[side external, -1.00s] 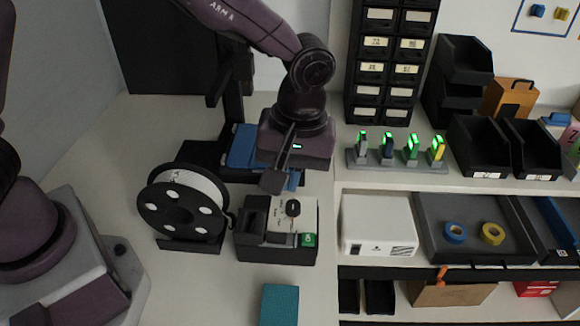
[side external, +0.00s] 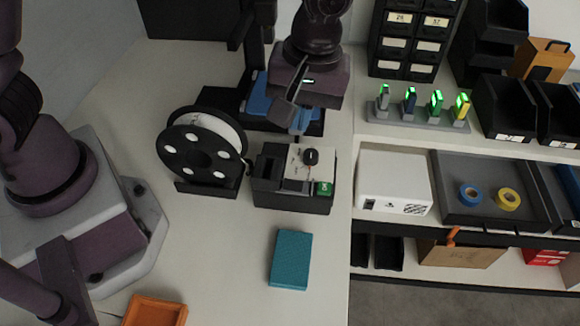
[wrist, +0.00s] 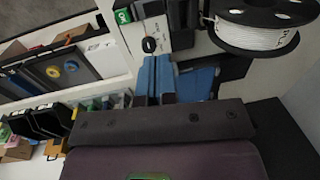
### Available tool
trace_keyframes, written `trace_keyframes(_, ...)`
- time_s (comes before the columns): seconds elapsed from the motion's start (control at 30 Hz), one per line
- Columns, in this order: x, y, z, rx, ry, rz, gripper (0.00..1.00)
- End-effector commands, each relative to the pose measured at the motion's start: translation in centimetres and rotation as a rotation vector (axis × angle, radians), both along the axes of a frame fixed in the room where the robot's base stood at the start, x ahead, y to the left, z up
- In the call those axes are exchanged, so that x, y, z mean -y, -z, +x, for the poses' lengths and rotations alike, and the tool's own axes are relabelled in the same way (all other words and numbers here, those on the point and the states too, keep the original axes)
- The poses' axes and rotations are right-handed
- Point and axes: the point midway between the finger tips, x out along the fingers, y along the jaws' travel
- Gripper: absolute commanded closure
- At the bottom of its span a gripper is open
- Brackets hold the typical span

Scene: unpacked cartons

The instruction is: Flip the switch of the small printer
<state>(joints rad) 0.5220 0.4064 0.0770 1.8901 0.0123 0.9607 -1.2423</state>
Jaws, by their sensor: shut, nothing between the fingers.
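The small printer (side external: 272,200) is a low black box with a beige top panel. I cannot tell the switch's position. In the wrist view the knob (wrist: 149,45) and the green piece (wrist: 122,16) lie above my fingertips. My gripper (wrist: 154,80) is shut and empty, with its fingers side by side, behind the printer and apart from the knob. In the side view my fingertips are hard to make out against the blue parts.
A black spool with white filament (side external: 203,142) stands close left of the printer. A teal box (side external: 291,258) lies in front. A white box (side external: 394,180) and a grey tray (side external: 450,210) are on the right. The bench between printer and teal box is clear.

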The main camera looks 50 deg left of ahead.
Motion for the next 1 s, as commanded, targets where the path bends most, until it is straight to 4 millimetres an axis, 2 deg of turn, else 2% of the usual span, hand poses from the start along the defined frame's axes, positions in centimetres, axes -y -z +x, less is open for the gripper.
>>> trace_keyframes(0.17, -0.3, 2.5, -0.3, -0.006, 0.0, 0.004, 1.0)
trace_keyframes(0.4, -0.7, 7.7, -0.8, -0.007, 0.0, 0.003, 1.0)
trace_keyframes(0.6, -1.1, 11.3, -1.1, -0.005, -0.001, 0.002, 1.0)
trace_keyframes(0.8, -1.2, 13.2, -1.2, -0.004, 0.0, 0.001, 1.0)
trace_keyframes(1.0, -1.2, 13.6, -1.2, -0.001, 0.0, -0.001, 1.0)
